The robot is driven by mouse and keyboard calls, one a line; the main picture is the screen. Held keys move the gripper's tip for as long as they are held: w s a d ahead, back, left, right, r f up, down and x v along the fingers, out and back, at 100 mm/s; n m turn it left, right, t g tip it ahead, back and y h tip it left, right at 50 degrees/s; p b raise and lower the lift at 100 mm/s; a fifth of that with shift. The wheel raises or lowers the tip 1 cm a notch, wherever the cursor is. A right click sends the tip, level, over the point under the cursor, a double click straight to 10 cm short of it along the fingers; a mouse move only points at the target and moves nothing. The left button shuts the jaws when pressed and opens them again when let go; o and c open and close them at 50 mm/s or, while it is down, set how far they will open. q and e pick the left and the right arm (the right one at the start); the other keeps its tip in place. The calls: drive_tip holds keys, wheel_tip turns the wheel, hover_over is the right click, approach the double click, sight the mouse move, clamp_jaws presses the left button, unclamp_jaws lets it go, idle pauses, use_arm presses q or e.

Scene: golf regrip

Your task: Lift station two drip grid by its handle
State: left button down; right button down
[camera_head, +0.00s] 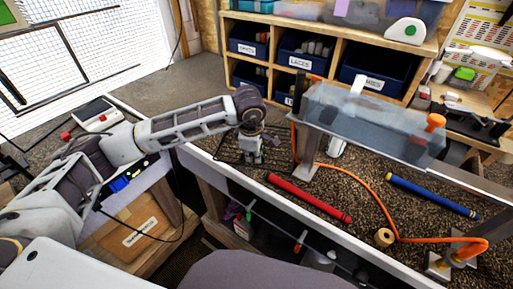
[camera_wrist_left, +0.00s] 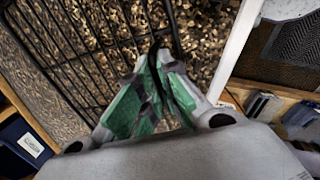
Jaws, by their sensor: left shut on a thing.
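The drip grid (camera_head: 229,147) is a black wire rack on the brown granular bench top, left of the clear bin. In the left wrist view its bars (camera_wrist_left: 92,42) fill the upper left. My left gripper (camera_head: 253,156) points down at the grid's right part and hides some of it. In the left wrist view the green-padded fingers (camera_wrist_left: 154,92) are shut on the grid's dark handle, of which a thin black piece shows between them. I cannot tell whether the grid is clear of the surface. My right gripper is not in view.
A clear bin (camera_head: 370,122) stands right of the grid on metal supports. A red grip (camera_head: 308,197), a blue grip (camera_head: 432,196), a tape roll (camera_head: 384,237) and an orange hose (camera_head: 372,190) lie on the bench. Labelled blue bins (camera_head: 305,52) stand behind. A white edge (camera_head: 250,185) borders the front.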

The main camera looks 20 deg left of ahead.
use_arm(q)
drive_tip(key=shift+r, duration=0.1)
drive_tip(key=shift+r+b, duration=0.4)
drive_tip(key=shift+r, duration=4.55)
